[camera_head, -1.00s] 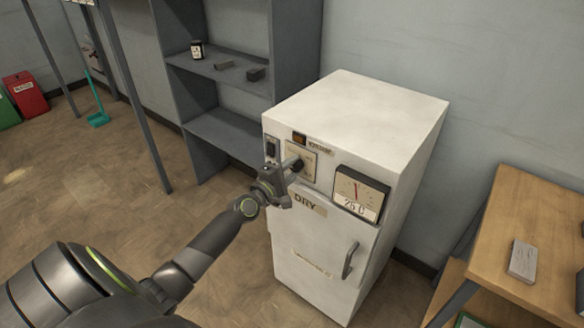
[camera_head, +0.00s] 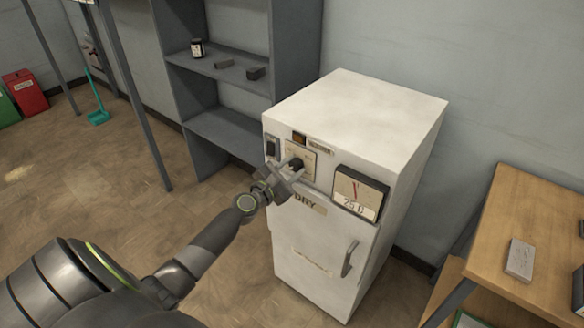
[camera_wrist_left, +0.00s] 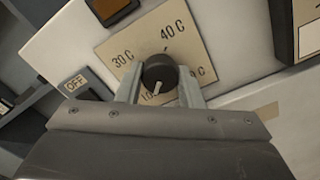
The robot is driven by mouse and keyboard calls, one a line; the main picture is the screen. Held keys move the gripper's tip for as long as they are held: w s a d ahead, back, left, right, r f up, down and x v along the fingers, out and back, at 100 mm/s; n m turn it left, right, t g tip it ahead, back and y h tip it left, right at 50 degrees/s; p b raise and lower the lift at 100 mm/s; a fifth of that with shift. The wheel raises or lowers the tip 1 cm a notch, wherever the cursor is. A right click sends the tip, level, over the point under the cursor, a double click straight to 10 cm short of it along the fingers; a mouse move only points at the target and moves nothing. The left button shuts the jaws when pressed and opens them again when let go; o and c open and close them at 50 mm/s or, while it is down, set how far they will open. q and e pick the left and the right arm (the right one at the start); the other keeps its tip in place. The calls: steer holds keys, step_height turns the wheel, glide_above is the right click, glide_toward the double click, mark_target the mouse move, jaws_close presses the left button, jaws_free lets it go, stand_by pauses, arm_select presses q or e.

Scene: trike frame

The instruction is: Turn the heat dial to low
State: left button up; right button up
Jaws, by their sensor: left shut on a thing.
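The heat dial (camera_wrist_left: 160,72) is a round black knob with a white pointer mark on a cream plate (camera_wrist_left: 118,46) of the white dry cabinet (camera_head: 365,115). The plate reads 30 C, 40 C and a partly covered C mark on the right. The white mark points down in the wrist view, toward a partly hidden label that looks like "LO". My left gripper (camera_head: 296,166) is shut on the dial, one finger on each side; its fingers also show in the wrist view (camera_wrist_left: 160,84). The dial is small and partly covered in the head view. My right gripper is not in view.
A switch marked OFF (camera_wrist_left: 77,84) sits left of the plate, and a meter (camera_head: 359,193) reading 25 C sits right of it. The cabinet door has a handle (camera_head: 349,258). A grey shelf (camera_head: 225,80) stands behind; a wooden table (camera_head: 535,225) stands at right.

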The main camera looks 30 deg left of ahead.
arm_select(q)
steer(key=shift+f+n, duration=0.15)
steer(key=shift+n, duration=0.15)
steer(key=o, duration=1)
steer(key=shift+s, duration=0.1)
steer(key=s+a+b, duration=0.1)
steer(key=s+b, duration=0.1)
steer(key=s, duration=1.5)
steer(key=shift+s+a, duration=0.15)
